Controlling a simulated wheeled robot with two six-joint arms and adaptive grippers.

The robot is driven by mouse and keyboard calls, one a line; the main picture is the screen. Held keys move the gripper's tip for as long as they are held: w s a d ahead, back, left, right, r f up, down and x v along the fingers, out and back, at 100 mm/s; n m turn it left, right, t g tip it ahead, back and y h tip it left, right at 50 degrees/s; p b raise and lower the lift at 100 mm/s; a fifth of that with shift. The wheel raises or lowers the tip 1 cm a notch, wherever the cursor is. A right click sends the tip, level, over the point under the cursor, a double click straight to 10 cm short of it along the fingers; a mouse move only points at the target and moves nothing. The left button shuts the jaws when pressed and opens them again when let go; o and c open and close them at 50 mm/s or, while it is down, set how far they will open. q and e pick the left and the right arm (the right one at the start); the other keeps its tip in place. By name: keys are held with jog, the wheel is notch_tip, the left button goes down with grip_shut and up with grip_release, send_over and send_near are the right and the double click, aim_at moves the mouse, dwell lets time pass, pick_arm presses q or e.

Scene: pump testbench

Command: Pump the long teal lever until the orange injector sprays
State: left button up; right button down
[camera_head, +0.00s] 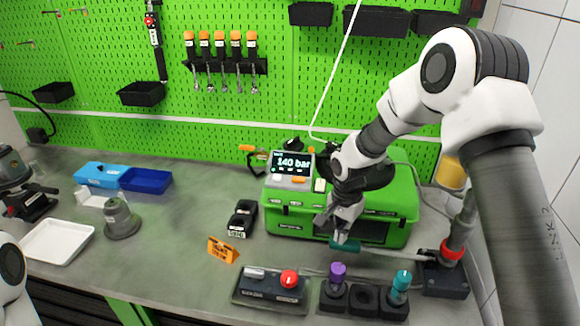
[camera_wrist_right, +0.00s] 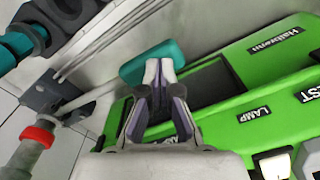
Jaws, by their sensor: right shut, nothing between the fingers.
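The lever's teal handle (camera_head: 345,246) is at the front of the green tester, low over the bench. Its pale rod runs right to the dark pump base (camera_head: 446,281), below a grey column with a red ring. The rod looks near level. My right gripper (camera_head: 339,233) is shut and empty, its fingertips right at the handle from above. In the wrist view the fingertips (camera_wrist_right: 160,66) overlap the teal handle (camera_wrist_right: 170,60); whether they touch is unclear. An orange-tipped part (camera_head: 247,149) behind the tester may be the injector; no spray is visible. My left gripper is out of view.
In front stand a switch box (camera_head: 270,290) with a red knob and a holder (camera_head: 364,302) with purple and teal-topped parts. An orange sign (camera_head: 223,249) stands left.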

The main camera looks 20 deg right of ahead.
jog(key=r+p, duration=0.2)
jog(key=r, duration=0.1)
jog(key=r+p, duration=0.2)
jog(key=shift+s+d+r, duration=0.1)
jog(key=shift+s+d, duration=0.1)
jog(key=shift+d, duration=0.05)
jog(key=shift+w+a+f+b, duration=0.15)
jog(key=shift+f+b, duration=0.55)
jog(key=shift+f, duration=0.5)
jog(key=shift+d+r+p, duration=0.2)
jog(key=shift+r+p, duration=0.95)
jog(key=shift+r, duration=0.1)
jog(key=shift+s+f, duration=0.1)
jog(key=shift+s, duration=0.1)
jog(key=shift+w, duration=0.1)
notch_tip(320, 180, up, 6)
jog(key=p, duration=0.5)
